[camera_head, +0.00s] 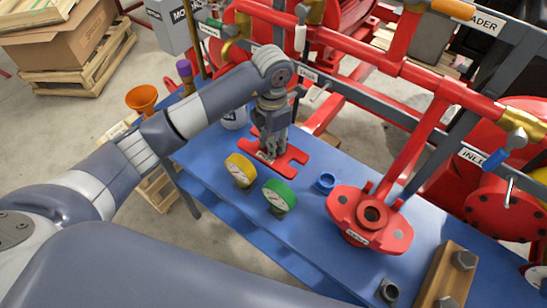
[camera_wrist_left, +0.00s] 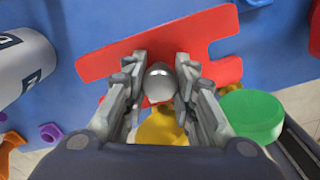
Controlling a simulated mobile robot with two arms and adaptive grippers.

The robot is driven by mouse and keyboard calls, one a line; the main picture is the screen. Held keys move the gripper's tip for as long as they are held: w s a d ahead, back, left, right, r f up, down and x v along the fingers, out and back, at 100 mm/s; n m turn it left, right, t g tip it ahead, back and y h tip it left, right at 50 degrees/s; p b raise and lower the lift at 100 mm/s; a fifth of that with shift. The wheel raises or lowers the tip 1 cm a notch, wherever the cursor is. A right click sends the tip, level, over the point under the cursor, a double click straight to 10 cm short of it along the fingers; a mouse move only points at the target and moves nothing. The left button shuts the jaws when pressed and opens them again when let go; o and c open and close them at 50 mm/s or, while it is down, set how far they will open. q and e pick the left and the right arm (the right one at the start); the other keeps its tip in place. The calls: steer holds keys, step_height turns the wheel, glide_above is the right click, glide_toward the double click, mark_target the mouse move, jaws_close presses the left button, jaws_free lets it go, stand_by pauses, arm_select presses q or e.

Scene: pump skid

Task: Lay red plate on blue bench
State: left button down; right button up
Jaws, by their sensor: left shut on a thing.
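The red plate (camera_head: 292,158) is flat with slots cut into its edges and a small label. It lies flat at or just above the far left part of the blue bench (camera_head: 312,240); I cannot tell whether it touches. My left gripper (camera_head: 268,150) points down over its middle, shut on a grey knob on the plate. In the left wrist view the plate (camera_wrist_left: 102,62) spreads under the fingertips (camera_wrist_left: 160,72), with the bench (camera_wrist_left: 85,22) behind it. My right gripper is in neither view.
A yellow gauge (camera_head: 240,170) and a green gauge (camera_head: 280,195) stand close in front of the plate. A blue ring (camera_head: 325,182) and a red flanged part (camera_head: 390,232) are to the right. Red pipework (camera_head: 350,45) rises behind.

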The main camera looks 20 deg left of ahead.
arm_select(q)
steer(key=f, duration=0.3)
steer(key=shift+w+f+p, duration=0.2)
steer(key=shift+p, duration=0.15)
step_height(320, 180, down, 4)
steer(key=shift+s+r+p, duration=0.1)
steer(key=shift+r+p, duration=0.15)
steer(key=shift+p, duration=0.3)
steer(key=shift+f, duration=0.3)
steer(key=c, duration=1.3)
jaws_free()
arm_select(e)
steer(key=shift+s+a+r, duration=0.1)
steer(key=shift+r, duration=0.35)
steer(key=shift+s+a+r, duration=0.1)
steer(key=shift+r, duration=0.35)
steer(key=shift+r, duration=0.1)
